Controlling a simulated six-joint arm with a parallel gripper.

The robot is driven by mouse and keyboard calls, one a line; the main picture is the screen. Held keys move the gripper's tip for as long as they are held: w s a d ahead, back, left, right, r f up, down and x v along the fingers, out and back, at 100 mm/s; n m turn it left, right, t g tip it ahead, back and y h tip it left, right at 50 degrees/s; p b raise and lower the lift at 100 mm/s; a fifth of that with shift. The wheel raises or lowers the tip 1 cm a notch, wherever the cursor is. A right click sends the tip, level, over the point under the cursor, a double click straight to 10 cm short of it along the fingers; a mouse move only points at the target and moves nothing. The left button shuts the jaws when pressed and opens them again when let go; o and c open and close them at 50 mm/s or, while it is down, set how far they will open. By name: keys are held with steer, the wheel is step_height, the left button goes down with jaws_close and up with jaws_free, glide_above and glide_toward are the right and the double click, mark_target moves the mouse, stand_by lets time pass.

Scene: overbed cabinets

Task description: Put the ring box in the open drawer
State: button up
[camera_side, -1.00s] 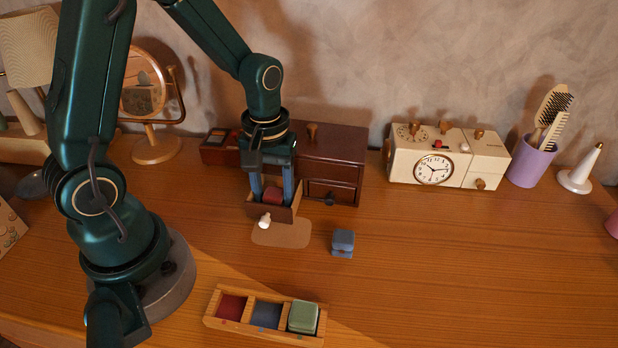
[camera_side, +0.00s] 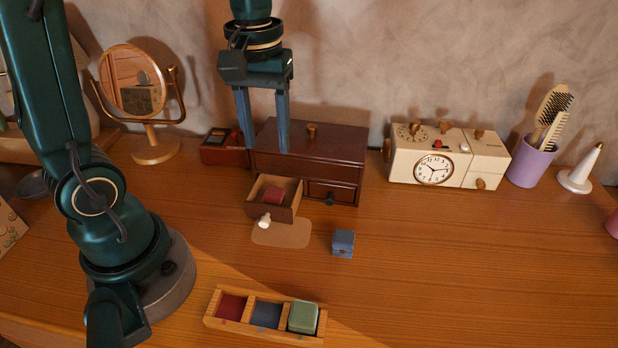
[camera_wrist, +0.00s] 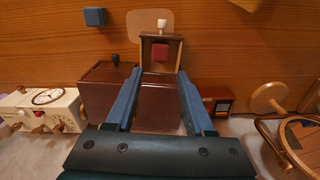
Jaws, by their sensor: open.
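A small red ring box (camera_side: 273,194) lies inside the open left drawer (camera_side: 286,214) of a dark brown wooden cabinet (camera_side: 335,150). The drawer has a white knob at its front. In the wrist view the red box (camera_wrist: 160,51) sits within the drawer's walls. My gripper (camera_side: 262,148) is above the cabinet, its two blue fingers apart and empty, clear of the box. The fingers also show open in the wrist view (camera_wrist: 158,100). A blue box (camera_side: 343,243) stands on the table to the right of the drawer.
A wooden tray (camera_side: 267,340) at the front has red, blue and green sections, with a green box (camera_side: 303,317) in the right one. A cream clock cabinet (camera_side: 400,166), purple cup (camera_side: 531,162) and mirror (camera_side: 133,85) stand at the back.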

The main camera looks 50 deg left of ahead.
steer(key=s+d+r+m+t, duration=0.1)
steer(key=s+d+m+t, duration=0.3)
steer(key=s+m, duration=0.3)
steer(key=shift+s+r+m+t, duration=0.2)
steer(key=shift+r+m+t, duration=0.1)
steer(key=shift+t, duration=0.4)
